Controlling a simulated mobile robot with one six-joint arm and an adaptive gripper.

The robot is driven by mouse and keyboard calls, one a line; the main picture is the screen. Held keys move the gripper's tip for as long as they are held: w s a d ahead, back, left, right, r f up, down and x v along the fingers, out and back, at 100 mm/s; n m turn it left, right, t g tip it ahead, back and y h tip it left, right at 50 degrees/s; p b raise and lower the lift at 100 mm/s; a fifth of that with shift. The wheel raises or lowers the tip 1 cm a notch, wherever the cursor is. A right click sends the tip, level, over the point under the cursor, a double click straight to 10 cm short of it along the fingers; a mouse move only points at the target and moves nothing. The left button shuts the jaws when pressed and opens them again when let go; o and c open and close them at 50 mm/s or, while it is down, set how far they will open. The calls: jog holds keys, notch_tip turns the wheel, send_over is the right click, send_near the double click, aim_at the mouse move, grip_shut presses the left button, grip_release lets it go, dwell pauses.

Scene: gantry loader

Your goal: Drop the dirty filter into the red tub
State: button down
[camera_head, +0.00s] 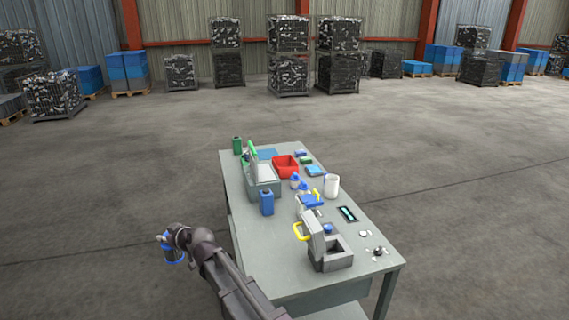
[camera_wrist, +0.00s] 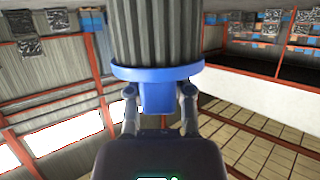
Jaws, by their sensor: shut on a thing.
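The red tub (camera_head: 277,170) stands towards the far end of the grey table, beside an open grey-green case. My gripper (camera_wrist: 159,92) is shut on the filter (camera_wrist: 155,35), with its fingers on either side of the blue end piece. The filter has a dark grey pleated body; its far end is cut off at the top of the wrist view. In the head view the filter (camera_head: 173,256) is small, dark and blue, off the table's left side, apart from and nearer than the tub. The fingers are too small to make out there.
The grey-green case (camera_head: 262,188) and a blue bottle (camera_head: 266,202) stand on the table's left side. A white container (camera_head: 331,186) is at the right edge. A grey open housing (camera_head: 333,262) with a yellow handle stands at the near end. Floor around is clear.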

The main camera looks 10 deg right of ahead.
notch_tip(320, 180, up, 18)
jog(key=p, duration=1.7)
jog(key=shift+w+d+r, duration=0.1)
jog(key=shift+d, duration=0.1)
